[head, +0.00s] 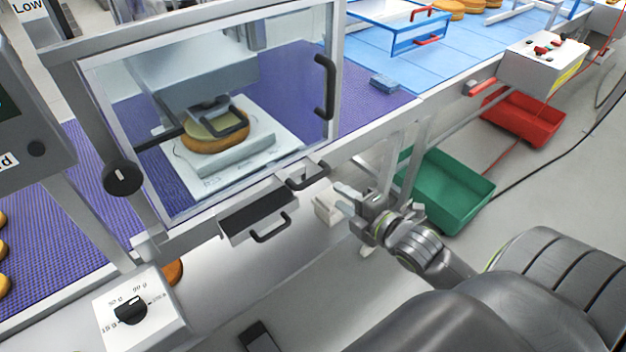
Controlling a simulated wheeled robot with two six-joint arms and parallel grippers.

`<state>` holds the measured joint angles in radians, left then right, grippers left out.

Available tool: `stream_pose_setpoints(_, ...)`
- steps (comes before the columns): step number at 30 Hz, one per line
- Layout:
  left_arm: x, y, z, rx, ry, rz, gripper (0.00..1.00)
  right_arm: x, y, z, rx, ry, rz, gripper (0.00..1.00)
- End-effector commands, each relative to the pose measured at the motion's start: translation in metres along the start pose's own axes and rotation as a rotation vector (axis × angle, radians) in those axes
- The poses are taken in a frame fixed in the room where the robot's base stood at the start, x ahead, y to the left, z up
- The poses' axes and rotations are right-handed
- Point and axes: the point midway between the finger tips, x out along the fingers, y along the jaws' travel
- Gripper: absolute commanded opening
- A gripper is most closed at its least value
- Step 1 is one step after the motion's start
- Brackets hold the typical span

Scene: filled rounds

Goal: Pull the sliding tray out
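Behind the clear guard door, a pale flat tray (270,158) carries a golden round with a pale filling (215,138) under the grey machine head. A black handle (307,178) sticks out at the front edge, below the door's right corner. Left of it, a dark-topped drawer-like box (258,207) has its own black handle (272,230). My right gripper (340,198) is just right of and below the first handle, its fingers pointing left. It looks open and empty, apart from both handles. My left gripper is not in view.
The guard door (130,95) looks closed, with a black handle (324,88) and a black knob (122,178). A dial box (140,310) stands at lower left. A green crate (450,190) and red crate (525,118) lie on the right.

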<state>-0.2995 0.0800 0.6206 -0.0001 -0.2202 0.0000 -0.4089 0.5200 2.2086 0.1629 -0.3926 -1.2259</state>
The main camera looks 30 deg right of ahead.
Motion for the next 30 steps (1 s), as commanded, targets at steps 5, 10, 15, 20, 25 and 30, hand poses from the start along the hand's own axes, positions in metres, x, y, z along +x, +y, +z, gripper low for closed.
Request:
stream_pose_setpoints(5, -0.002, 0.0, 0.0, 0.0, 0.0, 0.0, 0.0, 0.034, 0.001, 0.0, 0.005, -0.002, 0.001, 0.36)
stream_pose_setpoints(10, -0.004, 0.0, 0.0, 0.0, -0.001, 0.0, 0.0, 0.065, 0.001, 0.0, 0.004, -0.002, 0.001, 0.36)
stream_pose_setpoints(15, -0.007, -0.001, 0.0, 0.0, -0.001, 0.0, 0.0, 0.091, 0.001, 0.0, 0.003, -0.002, 0.0, 0.36)
stream_pose_setpoints(20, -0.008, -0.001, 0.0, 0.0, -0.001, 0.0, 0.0, 0.105, 0.0, 0.0, 0.003, -0.001, -0.001, 0.36)
stream_pose_setpoints(25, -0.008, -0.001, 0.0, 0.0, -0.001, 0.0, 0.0, 0.11, -0.001, 0.0, 0.001, -0.001, -0.002, 0.36)
stream_pose_setpoints(30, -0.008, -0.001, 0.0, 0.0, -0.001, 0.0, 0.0, 0.11, -0.001, 0.0, 0.001, -0.001, -0.002, 0.36)
